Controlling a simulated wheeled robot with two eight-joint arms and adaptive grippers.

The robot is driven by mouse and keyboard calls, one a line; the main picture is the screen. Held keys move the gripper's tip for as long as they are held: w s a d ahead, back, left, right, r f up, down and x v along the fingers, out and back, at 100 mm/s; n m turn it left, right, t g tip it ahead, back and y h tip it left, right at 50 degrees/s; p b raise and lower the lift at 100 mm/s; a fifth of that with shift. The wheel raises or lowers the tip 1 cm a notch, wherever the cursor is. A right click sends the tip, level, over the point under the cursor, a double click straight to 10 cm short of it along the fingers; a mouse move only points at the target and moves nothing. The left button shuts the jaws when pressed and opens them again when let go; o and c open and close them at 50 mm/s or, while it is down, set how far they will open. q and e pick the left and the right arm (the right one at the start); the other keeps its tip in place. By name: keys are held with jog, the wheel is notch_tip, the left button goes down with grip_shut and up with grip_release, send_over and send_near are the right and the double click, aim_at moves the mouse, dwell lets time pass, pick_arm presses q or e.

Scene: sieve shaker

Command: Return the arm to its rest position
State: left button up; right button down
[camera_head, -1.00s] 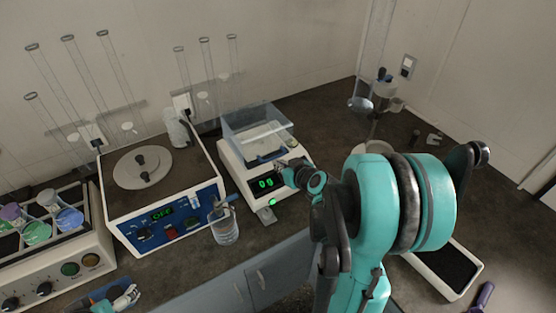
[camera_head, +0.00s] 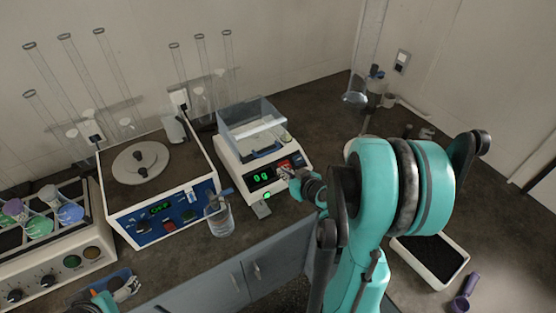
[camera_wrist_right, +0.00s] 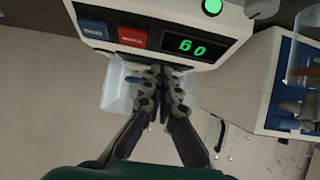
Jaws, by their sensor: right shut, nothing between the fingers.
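My right gripper (camera_head: 286,171) is in front of the white balance (camera_head: 226,157), close to the right end of its front panel. The right wrist view shows its two dark fingers (camera_wrist_right: 163,75) together with nothing between them. The balance display (camera_wrist_right: 192,46) is lit green and appears upside down there, beside a red button (camera_wrist_right: 132,37) and a blue button (camera_wrist_right: 92,28). I cannot tell whether the fingertips touch the panel. My teal right arm fills the right centre of the head view. My left gripper (camera_head: 126,288) shows only partly at the bottom left, jaws unclear.
A clear cup of liquid (camera_head: 221,220) stands left of the balance, before a white and blue device (camera_head: 150,228). A black-filled white tray (camera_head: 460,272) and purple scoop (camera_head: 463,293) lie right of my arm.

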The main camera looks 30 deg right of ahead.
jog(key=s+a+r+g, duration=0.2)
jog(key=s+a, duration=0.3)
jog(key=a, duration=0.4)
jog(key=s+a+r+g, duration=0.3)
jog(key=s+a, duration=0.3)
jog(key=a, duration=0.3)
jog(key=shift+s+a+r+n+y, duration=0.25)
jog(key=shift+s+r+n+y, duration=0.05)
jog(key=shift+r, duration=0.2)
